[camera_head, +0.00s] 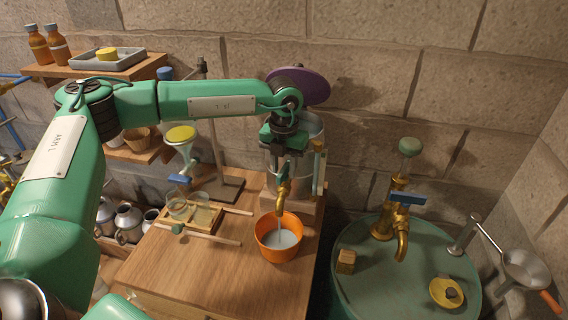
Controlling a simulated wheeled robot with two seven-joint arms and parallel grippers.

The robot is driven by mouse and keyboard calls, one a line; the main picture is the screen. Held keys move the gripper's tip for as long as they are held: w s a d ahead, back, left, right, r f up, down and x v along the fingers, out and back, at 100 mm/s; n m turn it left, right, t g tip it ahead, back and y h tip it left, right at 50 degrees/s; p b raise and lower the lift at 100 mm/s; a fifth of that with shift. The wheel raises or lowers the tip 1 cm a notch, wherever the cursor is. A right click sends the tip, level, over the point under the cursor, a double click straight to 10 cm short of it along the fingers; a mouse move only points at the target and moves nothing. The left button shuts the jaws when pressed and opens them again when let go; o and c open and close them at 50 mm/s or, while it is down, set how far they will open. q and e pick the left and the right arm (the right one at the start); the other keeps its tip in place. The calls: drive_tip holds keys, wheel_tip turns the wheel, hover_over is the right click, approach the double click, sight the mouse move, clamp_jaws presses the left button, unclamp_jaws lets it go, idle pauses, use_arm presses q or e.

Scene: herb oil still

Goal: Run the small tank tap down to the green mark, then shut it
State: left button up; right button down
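The small metal tank (308,131) stands on a block at the back of the wooden bench, partly hidden by my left arm. Its brass tap (281,197) points down at the front, and a thin pale stream runs from it into the orange bucket (266,246). Pale liquid lies in the bucket. An upright gauge (320,170) stands at the tank's right side; I cannot make out its green mark or level. My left gripper (285,165) points down at the top of the tap and hides its handle. Whether its fingers are shut on it is unclear. My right gripper is not in view.
Left of the bucket are a wooden rack with glass dishes (201,216) and a stand with a funnel (183,150). A large green drum (355,292) with another blue-handled brass tap (402,220) stands to the right. The bench front is clear.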

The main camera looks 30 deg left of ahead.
use_arm(q)
drive_tip(key=c, duration=0.6)
clamp_jaws()
drive_tip(key=shift+f+m+b, duration=0.15)
drive_tip(key=shift+m+b, duration=0.8)
drive_tip(key=shift+m, duration=0.15)
drive_tip(key=m+b, duration=0.2)
drive_tip(key=shift+m, duration=0.4)
drive_tip(key=m+b, duration=0.2)
drive_tip(key=m, duration=0.3)
drive_tip(key=shift+b, duration=0.4)
drive_tip(key=m+b, duration=0.1)
drive_tip(key=m, duration=0.2)
drive_tip(key=shift+m, duration=0.4)
drive_tip(key=shift+m+b, duration=0.5)
drive_tip(key=shift+m, duration=0.4)
drive_tip(key=shift+r+m, duration=0.25)
drive_tip(key=shift+m, duration=0.35)
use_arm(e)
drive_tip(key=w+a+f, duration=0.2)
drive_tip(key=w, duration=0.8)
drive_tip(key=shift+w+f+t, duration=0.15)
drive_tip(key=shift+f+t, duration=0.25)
use_arm(q)
drive_tip(key=o, duration=0.6)
unclamp_jaws()
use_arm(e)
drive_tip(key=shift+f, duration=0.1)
